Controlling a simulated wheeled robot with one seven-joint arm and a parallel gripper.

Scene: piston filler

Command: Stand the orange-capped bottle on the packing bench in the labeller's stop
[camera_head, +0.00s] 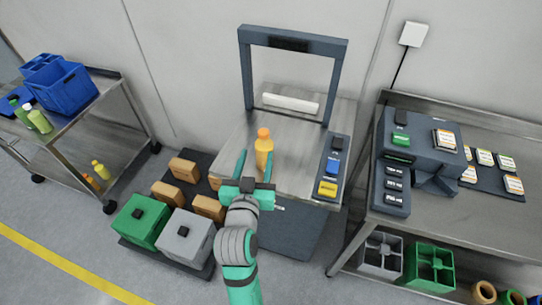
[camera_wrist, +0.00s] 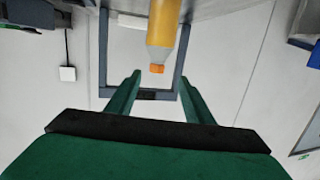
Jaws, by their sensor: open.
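The orange-capped bottle (camera_head: 264,158), with a yellow body, stands upright on a steel-topped station (camera_head: 225,140) in front of a dark grey arch. My gripper (camera_head: 255,163) is open and empty at the front edge of this top, just in front of the bottle. In the wrist view the bottle (camera_wrist: 162,25) appears upside down, beyond and between the open fingertips (camera_wrist: 159,78), not gripped. A white bar (camera_head: 290,104) lies behind the bottle under the arch. I cannot tell for sure which station is the labeller or where its stop is.
A button panel (camera_head: 332,165) borders the steel top at right. The right bench (camera_head: 440,225) holds a dark machine (camera_head: 425,145) and label cards. Boxes stand on a low pallet (camera_head: 130,250) at left front. A cart (camera_head: 85,115) with blue bins and green bottles stands far left.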

